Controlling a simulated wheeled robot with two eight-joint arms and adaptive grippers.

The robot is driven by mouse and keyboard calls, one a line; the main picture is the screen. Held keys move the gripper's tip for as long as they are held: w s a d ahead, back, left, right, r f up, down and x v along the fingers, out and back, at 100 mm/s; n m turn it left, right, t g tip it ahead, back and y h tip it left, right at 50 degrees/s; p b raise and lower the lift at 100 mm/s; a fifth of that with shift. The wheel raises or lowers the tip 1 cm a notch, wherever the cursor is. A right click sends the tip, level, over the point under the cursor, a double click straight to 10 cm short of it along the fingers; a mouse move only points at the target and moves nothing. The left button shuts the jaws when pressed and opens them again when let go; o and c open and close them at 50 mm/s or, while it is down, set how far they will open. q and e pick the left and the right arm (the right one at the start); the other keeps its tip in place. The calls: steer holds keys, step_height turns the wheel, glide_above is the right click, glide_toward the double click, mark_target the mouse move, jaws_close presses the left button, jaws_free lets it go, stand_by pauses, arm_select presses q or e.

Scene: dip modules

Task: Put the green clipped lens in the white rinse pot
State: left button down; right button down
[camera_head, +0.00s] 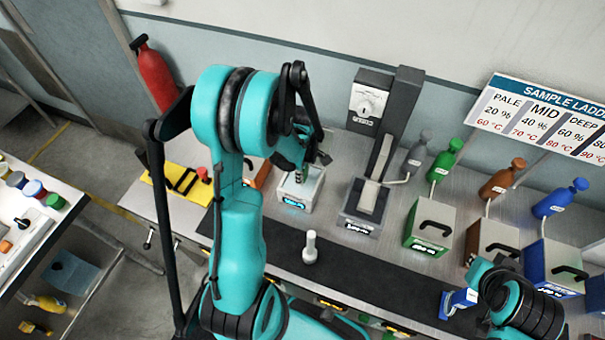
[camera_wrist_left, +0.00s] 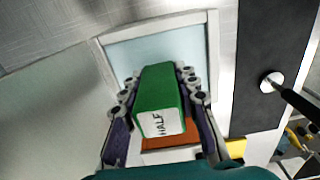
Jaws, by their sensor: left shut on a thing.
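My left gripper (camera_head: 299,168) is above the white rinse pot (camera_head: 316,193), its fingers pointing down. In the left wrist view, the gripper (camera_wrist_left: 160,98) is shut on the green clipped lens (camera_wrist_left: 158,88), a green block with a white label reading HALF. Behind the block, the white rinse pot shows as a square white rim (camera_wrist_left: 213,62) around a pale blue inside. I cannot tell whether the block's far end is above the liquid or in it. In the head view the gripper and arm hide the green piece.
A grey station (camera_head: 362,205) stands right of the pot, then green (camera_head: 428,228), brown (camera_head: 492,240) and blue (camera_head: 552,262) boxes with bottles behind. A white peg-like piece (camera_head: 310,247) stands on the dark mat (camera_head: 370,275). A yellow item (camera_head: 180,183) lies at left.

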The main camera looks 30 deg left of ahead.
arm_select(q)
steer(key=shift+s, duration=0.1)
steer(key=shift+f, duration=0.15)
steer(key=c, duration=1.1)
jaws_free()
steer(key=shift+c, duration=0.2)
